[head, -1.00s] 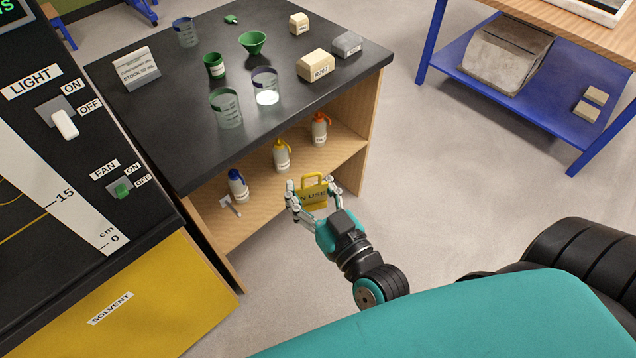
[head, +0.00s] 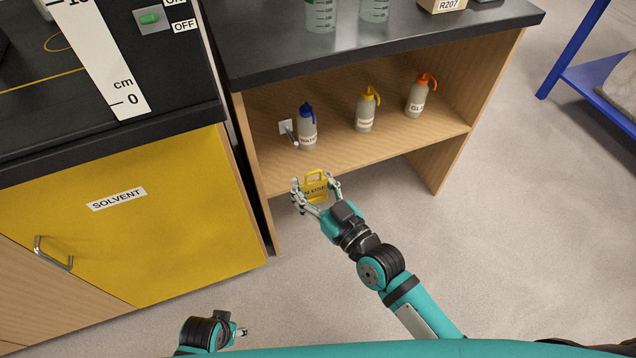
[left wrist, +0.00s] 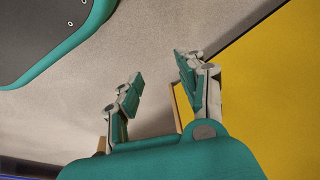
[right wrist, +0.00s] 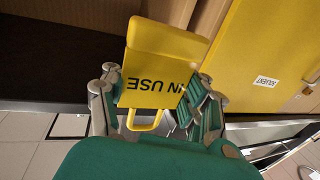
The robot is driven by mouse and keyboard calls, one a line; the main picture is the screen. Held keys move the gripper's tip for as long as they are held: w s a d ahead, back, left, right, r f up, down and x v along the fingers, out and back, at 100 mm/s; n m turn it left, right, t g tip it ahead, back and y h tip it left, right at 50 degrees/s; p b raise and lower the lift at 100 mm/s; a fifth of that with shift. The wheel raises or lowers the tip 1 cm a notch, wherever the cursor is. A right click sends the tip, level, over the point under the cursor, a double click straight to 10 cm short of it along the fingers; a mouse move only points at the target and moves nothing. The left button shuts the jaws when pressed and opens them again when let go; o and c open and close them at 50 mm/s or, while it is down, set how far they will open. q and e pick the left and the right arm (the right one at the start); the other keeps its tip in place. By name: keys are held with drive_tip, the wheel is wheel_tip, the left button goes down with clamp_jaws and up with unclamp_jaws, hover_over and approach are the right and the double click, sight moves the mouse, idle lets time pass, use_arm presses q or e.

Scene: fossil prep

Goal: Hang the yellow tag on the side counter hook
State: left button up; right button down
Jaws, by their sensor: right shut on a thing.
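The yellow tag (head: 316,193) has a handle loop and dark "IN USE" lettering. My right gripper (head: 315,184) is shut on it and holds it in front of the side counter's lower shelf. In the right wrist view the tag (right wrist: 158,72) sits between the fingers, its lettering upside down. The hook (head: 289,131) is a small pale plate with a peg, at the left of the shelf space. It is above and slightly left of the tag in the picture, apart from it. My left gripper (left wrist: 155,85) is open and empty; only its end shows low in the head view (head: 241,332).
Blue-capped (head: 307,130), yellow-capped (head: 366,110) and orange-capped (head: 417,97) bottles stand on the shelf (head: 365,148). The blue-capped one is close to the hook. A yellow solvent cabinet (head: 120,235) borders the left. Floor (head: 500,240) is clear at the right.

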drive_tip(key=shift+f, duration=0.1)
idle(0.3)
drive_tip(key=shift+w+a, duration=0.15)
drive_tip(key=shift+w, duration=0.1)
use_arm(q)
drive_tip(key=shift+w+r+b, duration=0.2)
drive_tip(key=shift+w+r, duration=0.05)
drive_tip(key=shift+r, duration=0.6)
drive_tip(key=shift+w+r+b, duration=0.2)
drive_tip(key=shift+r+b, duration=0.05)
drive_tip(key=shift+r, duration=0.55)
drive_tip(key=shift+w+r+b, duration=0.2)
drive_tip(key=shift+w+r, duration=0.05)
drive_tip(key=shift+r, duration=0.6)
use_arm(e)
drive_tip(key=w+a+f, duration=0.1)
drive_tip(key=w+a, duration=0.1)
drive_tip(key=w, duration=0.4)
use_arm(q)
drive_tip(key=shift+d, duration=0.1)
